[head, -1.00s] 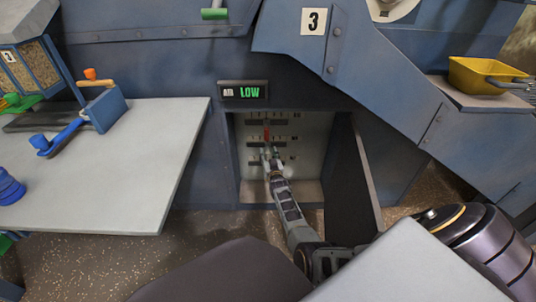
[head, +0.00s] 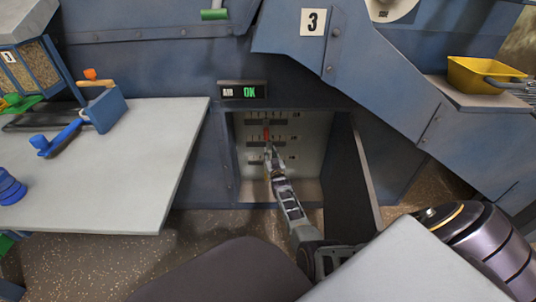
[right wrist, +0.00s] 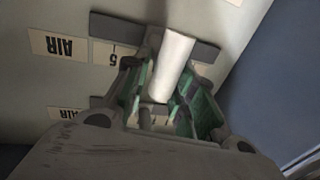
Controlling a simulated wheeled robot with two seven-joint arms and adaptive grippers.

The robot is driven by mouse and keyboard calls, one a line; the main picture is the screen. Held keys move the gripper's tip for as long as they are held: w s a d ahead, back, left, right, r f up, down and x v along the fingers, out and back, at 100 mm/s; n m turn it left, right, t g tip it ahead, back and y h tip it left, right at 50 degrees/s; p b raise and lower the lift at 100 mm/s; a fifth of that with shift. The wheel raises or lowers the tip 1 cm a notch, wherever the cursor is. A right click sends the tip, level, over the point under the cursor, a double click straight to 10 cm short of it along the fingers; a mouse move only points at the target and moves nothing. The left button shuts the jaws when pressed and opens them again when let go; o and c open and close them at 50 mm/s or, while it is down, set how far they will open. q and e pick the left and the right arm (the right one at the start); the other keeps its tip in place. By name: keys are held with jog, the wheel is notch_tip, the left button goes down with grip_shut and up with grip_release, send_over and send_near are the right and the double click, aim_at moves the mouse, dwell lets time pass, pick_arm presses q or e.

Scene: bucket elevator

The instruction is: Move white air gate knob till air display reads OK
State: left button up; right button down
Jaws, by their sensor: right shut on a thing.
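The air display (head: 242,91) reads OK in green letters. Below it is an open recess with a pale panel (head: 310,165) of horizontal slots and scales. My right gripper (head: 270,150) reaches into the recess in front of the middle slot. In the right wrist view, my right gripper (right wrist: 160,90) is shut on the white air gate knob (right wrist: 173,62), with its green-lined fingers on either side. The knob stands out from a dark slot beside an AIR label (right wrist: 58,46). In the head view the gripper hides the white knob. My left gripper is not in view.
A red knob (head: 267,133) sits just above my right gripper. An open dark door (head: 350,175) stands at the right of the recess. A grey table (head: 130,170) at left holds a blue-handled tool.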

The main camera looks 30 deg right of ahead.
jog(key=shift+s+d, duration=0.55)
jog(key=shift+d, duration=0.25)
jog(key=c, duration=1.2)
grip_release()
jog(key=shift+o, duration=0.2)
jog(key=v, duration=0.7)
jog(key=shift+s, duration=0.2)
jog(key=shift+a+r, duration=0.1)
